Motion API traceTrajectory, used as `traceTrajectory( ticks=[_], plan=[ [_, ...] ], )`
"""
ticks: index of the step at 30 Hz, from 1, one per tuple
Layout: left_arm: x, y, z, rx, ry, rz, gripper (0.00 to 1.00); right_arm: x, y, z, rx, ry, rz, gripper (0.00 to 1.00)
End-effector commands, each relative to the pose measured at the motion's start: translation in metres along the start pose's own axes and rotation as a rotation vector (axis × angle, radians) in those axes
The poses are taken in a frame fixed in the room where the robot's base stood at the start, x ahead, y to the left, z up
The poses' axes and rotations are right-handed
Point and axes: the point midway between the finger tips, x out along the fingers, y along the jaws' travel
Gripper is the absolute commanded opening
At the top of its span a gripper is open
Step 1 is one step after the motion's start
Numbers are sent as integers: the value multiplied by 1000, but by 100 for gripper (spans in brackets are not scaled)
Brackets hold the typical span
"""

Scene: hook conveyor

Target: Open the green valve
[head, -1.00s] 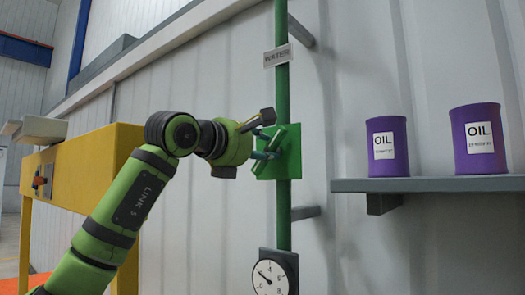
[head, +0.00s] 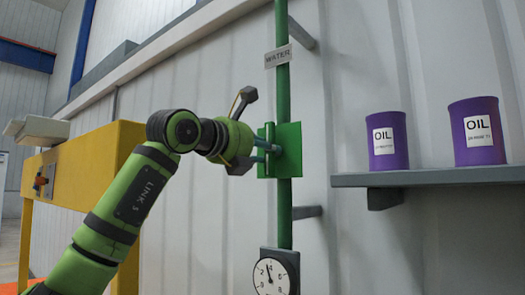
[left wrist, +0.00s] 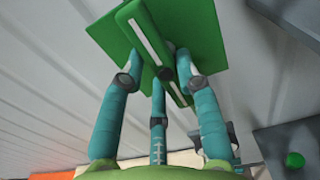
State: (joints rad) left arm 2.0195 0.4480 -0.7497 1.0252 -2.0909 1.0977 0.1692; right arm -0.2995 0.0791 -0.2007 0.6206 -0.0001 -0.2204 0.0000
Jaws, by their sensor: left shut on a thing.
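The green valve has a square green plate (head: 290,150) on a vertical green pipe (head: 283,95) marked WATER. Its green handle (head: 269,133) stands close to upright in front of the plate. In the left wrist view the handle (left wrist: 143,38) is a green bar with a white stripe, slanting across the plate (left wrist: 205,35). My left gripper (head: 267,147) comes from the left. My right gripper is not in view.
A round white gauge (head: 271,276) sits on the pipe below the valve, its needle close to upright. A grey shelf (head: 430,179) at the right holds two purple OIL cans (head: 387,141) (head: 477,132). A yellow frame (head: 90,160) stands behind my left arm.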

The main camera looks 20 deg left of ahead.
Motion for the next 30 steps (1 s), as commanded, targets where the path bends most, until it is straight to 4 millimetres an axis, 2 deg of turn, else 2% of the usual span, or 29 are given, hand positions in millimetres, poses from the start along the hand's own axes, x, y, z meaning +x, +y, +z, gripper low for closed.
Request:
traceTrajectory(
  ticks=[15,16,18,30],
  plan=[
    [-1,0,4,-24,-11,0,0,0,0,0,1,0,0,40],
    [-1,0,4,-24,-11,-1,37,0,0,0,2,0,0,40],
    [-1,0,4,-24,-10,0,57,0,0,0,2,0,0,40],
    [-4,0,2,-20,-5,0,57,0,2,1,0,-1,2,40]
  ],
)
